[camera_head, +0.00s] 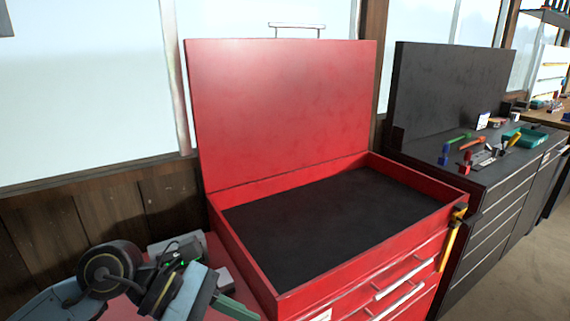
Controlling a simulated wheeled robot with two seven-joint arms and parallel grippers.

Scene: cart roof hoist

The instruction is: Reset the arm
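My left arm (110,268) comes in at the bottom left, bent, with a black round joint and blue-grey links. Its end lies low beside the left wall of the red tool cart (240,252). I cannot make out its gripper fingers clearly, nor whether they are open or shut. No held object can be seen there. My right arm and gripper are out of view. The cart's red lid (285,110) stands raised at the back, with a metal handle (297,27) on its top edge. The cart's black-lined top tray (330,215) is empty.
A black cabinet (490,220) stands to the right, with its lid (450,100) raised. Several small tools and a teal tray (526,137) lie on its top. A yellow-handled tool (450,240) hangs on the cart's right side. Bare floor (525,270) shows at lower right.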

